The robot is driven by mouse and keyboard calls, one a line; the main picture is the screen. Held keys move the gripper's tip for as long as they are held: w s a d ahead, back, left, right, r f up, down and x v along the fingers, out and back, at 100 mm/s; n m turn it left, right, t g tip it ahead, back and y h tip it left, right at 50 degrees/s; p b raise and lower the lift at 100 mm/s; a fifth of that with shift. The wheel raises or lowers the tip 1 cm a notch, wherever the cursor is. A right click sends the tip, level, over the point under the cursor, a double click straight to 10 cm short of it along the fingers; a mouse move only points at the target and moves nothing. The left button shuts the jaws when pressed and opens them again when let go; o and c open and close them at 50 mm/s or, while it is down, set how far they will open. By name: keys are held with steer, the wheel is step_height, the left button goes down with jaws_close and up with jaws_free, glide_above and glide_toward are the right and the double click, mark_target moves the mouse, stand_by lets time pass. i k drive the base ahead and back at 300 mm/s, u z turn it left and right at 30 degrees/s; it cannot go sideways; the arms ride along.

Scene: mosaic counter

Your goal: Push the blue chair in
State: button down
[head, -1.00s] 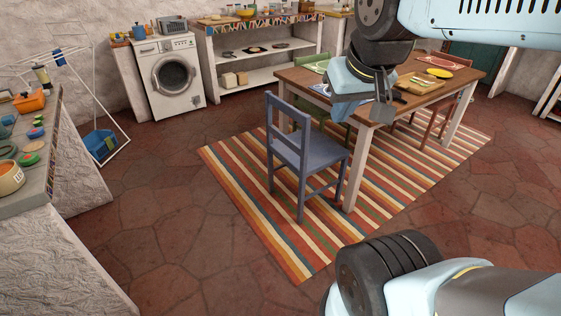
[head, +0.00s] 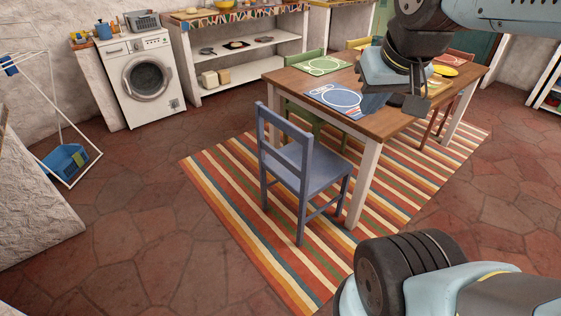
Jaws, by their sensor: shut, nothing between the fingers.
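The blue chair (head: 312,172) stands upright on the striped rug at the near left end of the wooden table (head: 300,82). Its backrest faces left and its seat points toward the table, with a gap between the backrest and the table edge. A blue placemat (head: 340,101) lies on the table end in front of the chair. My gripper (head: 415,104) hangs over the table, to the right of the chair and apart from it. Its fingers are small and dark, close together, with nothing seen between them. My arm hides part of the tabletop.
A striped rug (head: 225,192) lies under the chair and table. A green chair (head: 309,117) and a red chair (head: 452,70) stand along the table's sides. A washing machine (head: 144,82) and shelves (head: 250,60) line the back wall. Tiled floor is free left of the rug.

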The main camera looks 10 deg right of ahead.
mark_target(305, 167)
steer(key=u, duration=0.05)
steer(key=i, duration=0.9)
steer(key=u, duration=0.35)
